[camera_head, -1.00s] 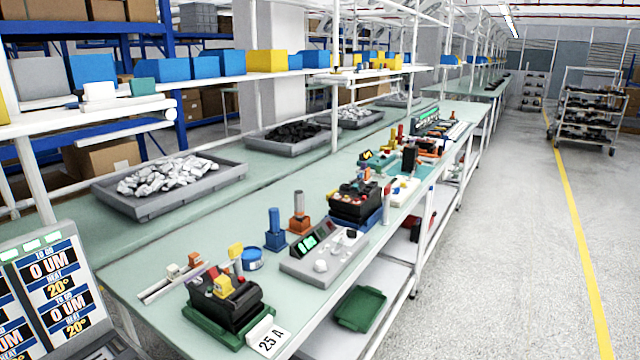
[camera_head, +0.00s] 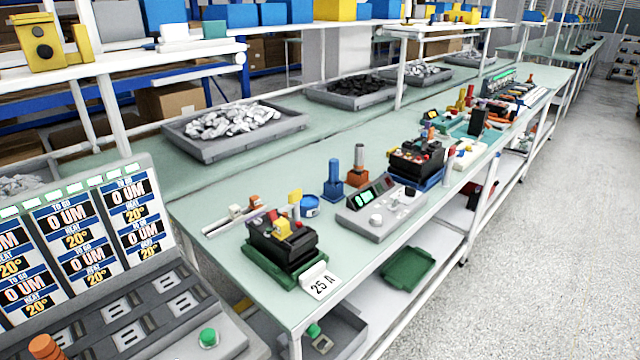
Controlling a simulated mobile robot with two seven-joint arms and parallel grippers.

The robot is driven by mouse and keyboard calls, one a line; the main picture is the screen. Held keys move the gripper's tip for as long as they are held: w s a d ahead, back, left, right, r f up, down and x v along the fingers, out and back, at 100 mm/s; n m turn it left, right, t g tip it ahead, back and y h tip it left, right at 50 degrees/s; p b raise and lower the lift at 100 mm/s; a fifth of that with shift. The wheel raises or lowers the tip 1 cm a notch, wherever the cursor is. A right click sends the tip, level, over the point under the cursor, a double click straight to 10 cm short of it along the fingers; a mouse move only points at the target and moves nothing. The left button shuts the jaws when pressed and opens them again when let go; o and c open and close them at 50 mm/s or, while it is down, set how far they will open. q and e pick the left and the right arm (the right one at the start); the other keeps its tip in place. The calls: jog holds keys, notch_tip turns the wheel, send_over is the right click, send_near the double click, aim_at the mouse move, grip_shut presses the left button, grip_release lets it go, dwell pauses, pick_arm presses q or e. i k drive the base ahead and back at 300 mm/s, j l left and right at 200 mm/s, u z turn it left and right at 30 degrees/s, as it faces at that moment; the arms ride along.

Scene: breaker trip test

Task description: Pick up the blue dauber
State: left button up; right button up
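The blue dauber (camera_head: 333,178) stands upright on the green worktable (camera_head: 225,185), with a blue handle above a wider blue base. A similar upright piece with an orange base (camera_head: 357,178) stands just to its right. A round blue tin (camera_head: 309,206) sits in front of it, to the left. Neither of my grippers is in view, so nothing is seen near the dauber.
A grey meter box (camera_head: 378,215) stands in front of the daubers. A black breaker on a green base (camera_head: 283,248) and a "25 A" card (camera_head: 320,284) are near the table's front edge. A display console (camera_head: 85,250) stands at left. A grey tray (camera_head: 235,130) lies behind.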

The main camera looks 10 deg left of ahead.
aim_at(333, 163)
jog(key=i+l+u, duration=0.2)
jog(key=i+l, duration=0.2)
jog(key=l, duration=0.2)
jog(key=i+l+u, duration=0.15)
jog(key=l, duration=0.2)
jog(key=i+l+u, duration=0.1)
jog(key=i+l, duration=0.15)
jog(key=i+l+u, duration=0.1)
jog(key=l, duration=0.35)
jog(key=i+l+u, duration=0.1)
jog(key=i+l, duration=0.15)
jog(key=l, duration=0.1)
